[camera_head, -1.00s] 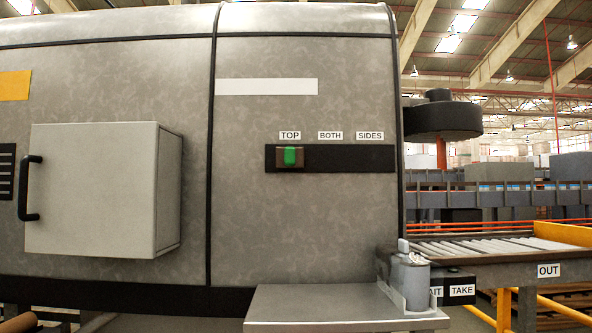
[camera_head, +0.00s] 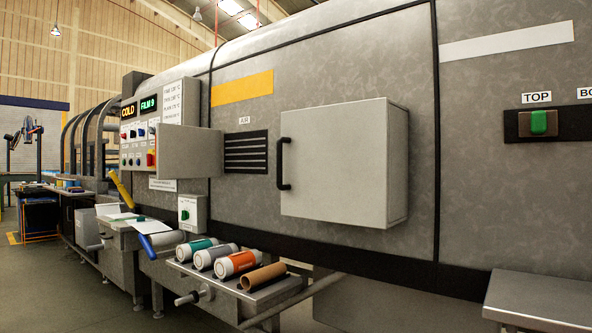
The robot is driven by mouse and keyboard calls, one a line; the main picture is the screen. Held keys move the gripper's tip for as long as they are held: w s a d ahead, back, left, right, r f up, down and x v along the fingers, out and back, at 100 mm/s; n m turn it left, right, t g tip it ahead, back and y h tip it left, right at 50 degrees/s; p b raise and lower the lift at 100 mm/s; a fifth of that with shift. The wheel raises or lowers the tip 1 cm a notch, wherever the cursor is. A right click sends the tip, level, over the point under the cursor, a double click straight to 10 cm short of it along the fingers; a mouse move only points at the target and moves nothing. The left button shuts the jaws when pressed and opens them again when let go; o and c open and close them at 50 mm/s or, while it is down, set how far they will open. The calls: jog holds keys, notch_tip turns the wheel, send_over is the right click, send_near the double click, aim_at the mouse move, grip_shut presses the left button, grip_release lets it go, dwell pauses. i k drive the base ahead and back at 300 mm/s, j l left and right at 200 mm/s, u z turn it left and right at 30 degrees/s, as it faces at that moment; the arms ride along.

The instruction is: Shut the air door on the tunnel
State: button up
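The tunnel (camera_head: 330,75) is a long grey metal housing running across the head view. A black slatted vent (camera_head: 246,152) in its side has a small label above it that seems to read AIR. Left of the vent, a plain grey panel (camera_head: 188,152) appears to stand out from the housing, with the slats uncovered. It looks like the air door standing open, but its hinge is not clear. Right of the vent is a pale box-like cover (camera_head: 345,162) with a black upright handle (camera_head: 283,163). My gripper is not in view.
A control panel (camera_head: 140,125) with COLD and FILM displays stands left of the grey panel. Below, a shelf (camera_head: 262,296) holds several film rolls (camera_head: 238,264) and juts out. A grey ledge (camera_head: 540,300) juts out at lower right. Floor (camera_head: 60,285) is open at left.

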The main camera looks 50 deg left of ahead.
aim_at(183, 152)
jog(key=k, duration=0.95)
jog(key=k+j, duration=0.25)
jog(key=k+j+u, duration=0.1)
jog(key=j, duration=0.35)
jog(key=k+j, duration=0.35)
jog(key=k+j+u, duration=0.1)
jog(key=j, duration=0.25)
jog(key=j+u, duration=0.2)
jog(key=j, duration=3.3)
jog(key=i+j, duration=0.15)
jog(key=j, duration=0.15)
jog(key=i+j, duration=0.1)
jog(key=j, duration=0.25)
jog(key=i+j, duration=0.15)
jog(key=j, duration=0.15)
jog(key=i+j, duration=0.15)
jog(key=j, duration=0.15)
jog(key=u, duration=0.05)
